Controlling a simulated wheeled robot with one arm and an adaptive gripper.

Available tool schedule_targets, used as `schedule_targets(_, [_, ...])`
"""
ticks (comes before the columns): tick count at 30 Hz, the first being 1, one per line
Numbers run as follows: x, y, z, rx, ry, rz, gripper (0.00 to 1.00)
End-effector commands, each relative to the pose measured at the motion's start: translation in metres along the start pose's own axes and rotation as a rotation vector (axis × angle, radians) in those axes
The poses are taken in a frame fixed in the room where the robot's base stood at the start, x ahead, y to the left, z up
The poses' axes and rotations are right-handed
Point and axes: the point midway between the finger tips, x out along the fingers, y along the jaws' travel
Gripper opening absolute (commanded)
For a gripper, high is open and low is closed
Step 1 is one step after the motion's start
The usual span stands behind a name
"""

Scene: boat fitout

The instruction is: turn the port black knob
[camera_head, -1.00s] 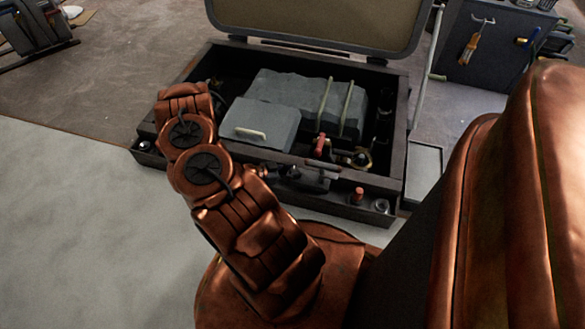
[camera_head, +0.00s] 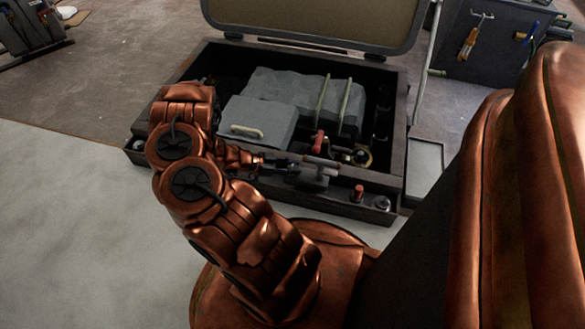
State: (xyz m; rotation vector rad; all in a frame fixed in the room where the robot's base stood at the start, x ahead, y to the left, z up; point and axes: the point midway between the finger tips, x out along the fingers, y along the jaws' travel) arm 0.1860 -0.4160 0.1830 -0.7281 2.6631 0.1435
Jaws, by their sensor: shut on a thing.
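My copper-coloured arm covers the front left part of the box.
The box (camera_head: 392,180) holds a grey engine block (camera_head: 290,98) and a red-handled valve (camera_head: 319,141). An orange-red cap (camera_head: 358,193) and a round metal fitting (camera_head: 382,203) sit at its front right. The raised lid (camera_head: 310,18) stands behind.

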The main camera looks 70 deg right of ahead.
Motion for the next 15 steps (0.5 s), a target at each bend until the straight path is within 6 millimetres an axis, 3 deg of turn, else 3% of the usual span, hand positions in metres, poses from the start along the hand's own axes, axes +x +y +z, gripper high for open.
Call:
schedule_targets(3, [-0.0016,-0.003,-0.001,0.001,0.0,-0.008,0.0])
schedule_targets(4, [-0.0016,-0.003,-0.001,0.001,0.0,-0.008,0.3])
schedule_targets(11, [-0.0009,-0.0014,-0.0003,0.0,-0.001,-0.004,0.54])
schedule_targets(15, [-0.0006,-0.0007,0.0,0.0,-0.001,-0.002,0.55])
